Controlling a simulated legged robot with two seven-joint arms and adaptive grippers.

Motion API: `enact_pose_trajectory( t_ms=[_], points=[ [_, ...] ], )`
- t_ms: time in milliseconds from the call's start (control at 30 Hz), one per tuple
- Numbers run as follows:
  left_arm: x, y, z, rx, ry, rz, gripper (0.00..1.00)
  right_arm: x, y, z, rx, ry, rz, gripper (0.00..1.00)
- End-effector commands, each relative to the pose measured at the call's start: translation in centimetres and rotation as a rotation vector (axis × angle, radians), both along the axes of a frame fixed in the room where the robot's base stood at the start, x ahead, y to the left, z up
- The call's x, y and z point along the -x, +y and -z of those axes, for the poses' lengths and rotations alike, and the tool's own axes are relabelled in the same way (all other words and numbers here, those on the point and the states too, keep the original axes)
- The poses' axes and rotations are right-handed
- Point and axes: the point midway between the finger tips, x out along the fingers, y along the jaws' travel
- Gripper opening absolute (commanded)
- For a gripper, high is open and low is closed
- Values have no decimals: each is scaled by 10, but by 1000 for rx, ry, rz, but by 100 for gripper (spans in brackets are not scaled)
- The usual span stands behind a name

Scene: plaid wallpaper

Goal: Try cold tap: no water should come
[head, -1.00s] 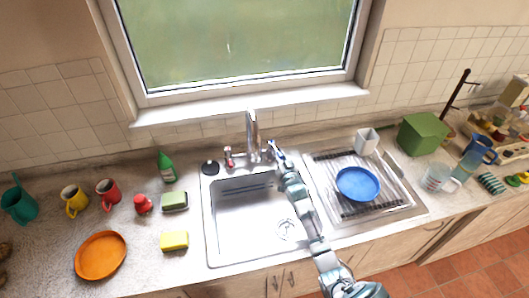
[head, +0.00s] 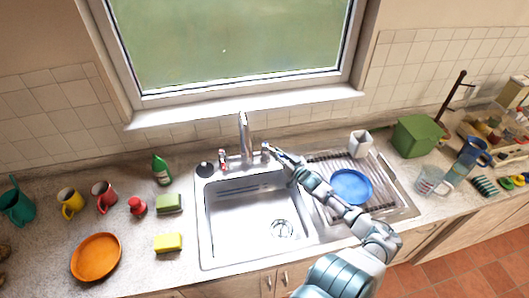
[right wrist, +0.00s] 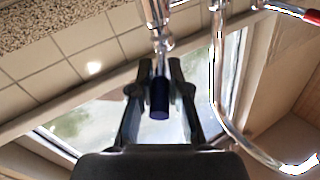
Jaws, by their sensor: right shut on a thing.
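The cold tap's blue-ended handle (right wrist: 159,100) is between the fingers of my right gripper (right wrist: 160,72), which is shut on it. In the head view my right gripper (head: 272,149) reaches the cold tap to the right of the spout (head: 244,132), and its fingers largely hide the handle. The hot tap (head: 223,159), with a red mark, stands left of the spout. The curved spout also shows in the right wrist view (right wrist: 222,105). I see no water stream from it. The sink basin (head: 212,232) looks empty. My left gripper is out of view.
A green bottle (head: 161,172), sponges (head: 168,243) and an orange plate (head: 96,257) lie left of the sink. The window sill (head: 245,108) is clear.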

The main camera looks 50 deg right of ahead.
Motion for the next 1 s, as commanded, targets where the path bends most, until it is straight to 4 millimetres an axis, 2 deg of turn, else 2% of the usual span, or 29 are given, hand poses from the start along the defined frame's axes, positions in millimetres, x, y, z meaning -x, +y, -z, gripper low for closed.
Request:
enact_pose_trajectory(
  t_ms=[33,267,300,367,400,767,867,1000],
  points=[
    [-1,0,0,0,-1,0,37,-1,-3,-7,5,-11,1,0],
    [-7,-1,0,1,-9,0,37,-1,-2,-8,6,-13,2,0],
    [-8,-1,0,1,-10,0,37,-1,-2,-8,6,-13,1,23],
    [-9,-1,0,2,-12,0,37,-1,-2,-7,6,-13,1,38],
    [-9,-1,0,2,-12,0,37,-1,-1,-7,6,-11,1,42],
    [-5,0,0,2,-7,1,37,4,-1,-1,1,-5,1,42],
    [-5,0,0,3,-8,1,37,17,1,0,-1,-2,0,42],
    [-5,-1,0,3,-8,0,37,45,5,1,0,0,1,42]
  ],
)
